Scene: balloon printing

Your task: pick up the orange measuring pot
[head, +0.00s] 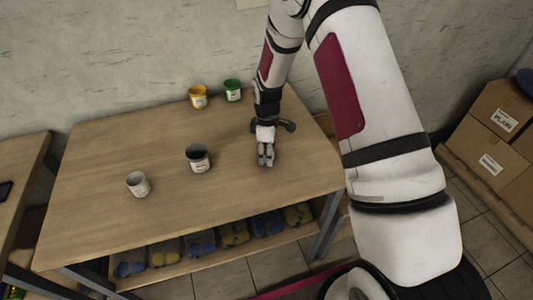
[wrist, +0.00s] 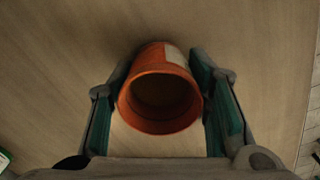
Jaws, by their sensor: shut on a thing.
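The orange measuring pot (wrist: 152,84) sits between the two green-padded fingers of my gripper (wrist: 160,105) in the wrist view. Its round open mouth faces the camera, and a pale label shows on its far side. My gripper is shut on the pot, one finger on each side. In the head view my gripper (head: 265,156) is low over the right part of the wooden table (head: 100,140) and hides the pot. Whether the pot touches the table cannot be told.
A yellow pot (head: 198,97) and a green pot (head: 232,91) stand at the back of the table. A black pot (head: 198,158) and a pale grey pot (head: 138,184) stand left of my gripper. Bins with yellow and blue items (head: 235,233) are below. Cardboard boxes (head: 492,135) are at right.

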